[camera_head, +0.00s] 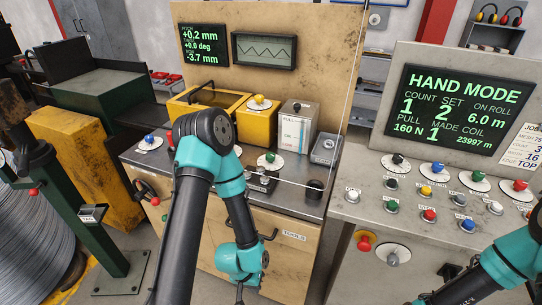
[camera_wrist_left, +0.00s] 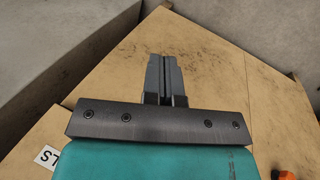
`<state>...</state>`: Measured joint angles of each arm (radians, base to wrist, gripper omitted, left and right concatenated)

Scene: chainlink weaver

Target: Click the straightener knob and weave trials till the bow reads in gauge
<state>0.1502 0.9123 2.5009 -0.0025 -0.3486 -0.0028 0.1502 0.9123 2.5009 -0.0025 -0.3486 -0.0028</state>
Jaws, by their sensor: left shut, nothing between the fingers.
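The gauge screen (camera_head: 203,53) on the wooden backboard reads +0.2 mm, +0.0 deg and bow -3.7 mm. The bench (camera_head: 325,205) below carries knobs on white discs: a blue knob (camera_head: 148,138), a yellow knob (camera_head: 259,99) and a green knob (camera_head: 270,157). Their labels are too small to read, so I cannot tell which is the straightener knob. My left arm folds over the bench, and its wrist hangs in front of the drawers. My left gripper (camera_wrist_left: 164,62) is shut and empty, over bare wood-coloured panels in the wrist view. My right arm shows at lower right; its gripper is out of view.
A control panel (camera_head: 380,165) at right holds several coloured buttons. Its screen (camera_head: 452,108) reads HAND MODE, count 1, set 2, pull 160 N. A second screen (camera_head: 264,50) shows a zigzag trace. A green stand (camera_head: 85,225) and a wire coil (camera_head: 35,240) are at left.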

